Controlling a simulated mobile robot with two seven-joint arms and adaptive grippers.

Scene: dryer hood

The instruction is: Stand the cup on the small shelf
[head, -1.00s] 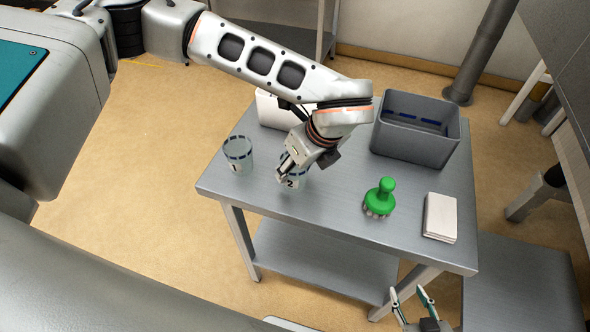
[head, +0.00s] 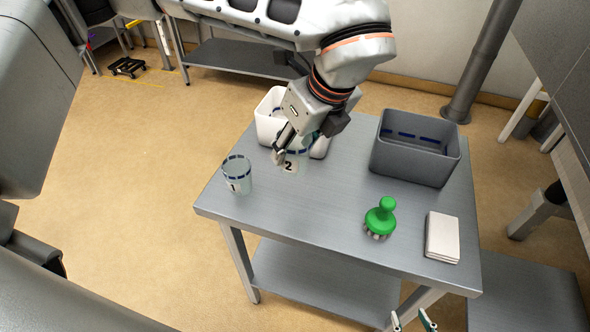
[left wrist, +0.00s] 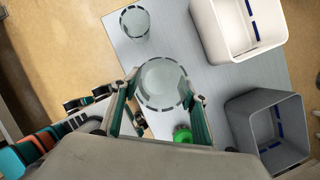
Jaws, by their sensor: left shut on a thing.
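A clear cup with a dashed blue rim and a label "2" (head: 291,166) is held in my left gripper (head: 281,153), which is shut on it. The cup appears to be above the table, in front of the white bin. In the left wrist view this cup (left wrist: 160,80) sits between the two fingers. A similar cup labelled "1" (head: 237,176) stands upright on the table to the left. My right gripper (head: 413,322) is partly cut off at the bottom edge, its fingertips apart and empty. I cannot tell which surface is the small shelf.
The metal table (head: 320,220) has a lower shelf (head: 320,285). On top are a white bin (head: 268,122), a grey bin (head: 405,165), a green brush (head: 381,215) and a white stack (head: 442,237). The front middle of the table is clear. A grey pipe (head: 485,60) stands behind.

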